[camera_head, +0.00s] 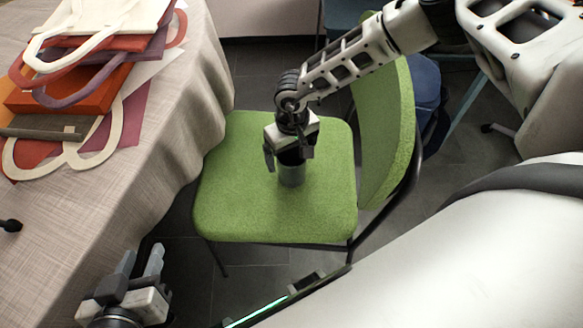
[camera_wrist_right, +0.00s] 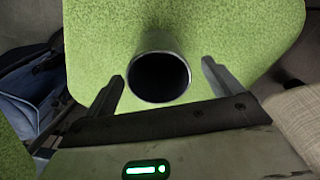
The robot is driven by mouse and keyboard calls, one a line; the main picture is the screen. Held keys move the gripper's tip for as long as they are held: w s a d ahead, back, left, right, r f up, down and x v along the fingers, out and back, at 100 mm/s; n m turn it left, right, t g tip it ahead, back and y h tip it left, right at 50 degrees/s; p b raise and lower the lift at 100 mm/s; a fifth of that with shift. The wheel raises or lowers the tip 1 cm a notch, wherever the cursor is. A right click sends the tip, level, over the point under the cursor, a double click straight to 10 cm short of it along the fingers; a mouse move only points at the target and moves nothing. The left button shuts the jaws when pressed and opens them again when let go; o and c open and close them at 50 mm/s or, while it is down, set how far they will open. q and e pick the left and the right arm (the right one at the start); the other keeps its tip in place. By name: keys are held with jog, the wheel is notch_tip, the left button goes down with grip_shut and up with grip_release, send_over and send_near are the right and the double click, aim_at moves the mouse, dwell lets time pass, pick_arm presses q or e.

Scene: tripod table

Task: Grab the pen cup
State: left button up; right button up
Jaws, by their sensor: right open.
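The pen cup (camera_head: 292,177) is a grey, open-topped cylinder standing upright on the seat of the green chair (camera_head: 240,205). My right gripper (camera_head: 288,158) points down over the cup, with a finger on either side of it. In the right wrist view the cup (camera_wrist_right: 159,78) appears between the two open fingers (camera_wrist_right: 163,82), with a gap on each side. The cup's inside looks dark and I see no pens in it. My left gripper (camera_head: 139,262) is open and empty at the lower left, away from the chair.
A table with a grey-beige cloth (camera_head: 165,140) stands left of the chair, with felt bags (camera_head: 95,60) piled on it. The chair's backrest (camera_head: 390,130) rises right of the seat. A blue cloth-like item (camera_wrist_right: 35,95) lies beyond it.

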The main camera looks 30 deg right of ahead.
aim_at(291, 163)
notch_tip(291, 163, down, 5)
jog(key=shift+r+b, duration=0.15)
jog(key=shift+b, duration=0.45)
jog(key=shift+w+f, duration=0.1)
jog(key=shift+f, duration=0.15)
jog(key=c, duration=1.1)
jog(key=shift+c, duration=0.3)
jog(key=shift+r, duration=0.15)
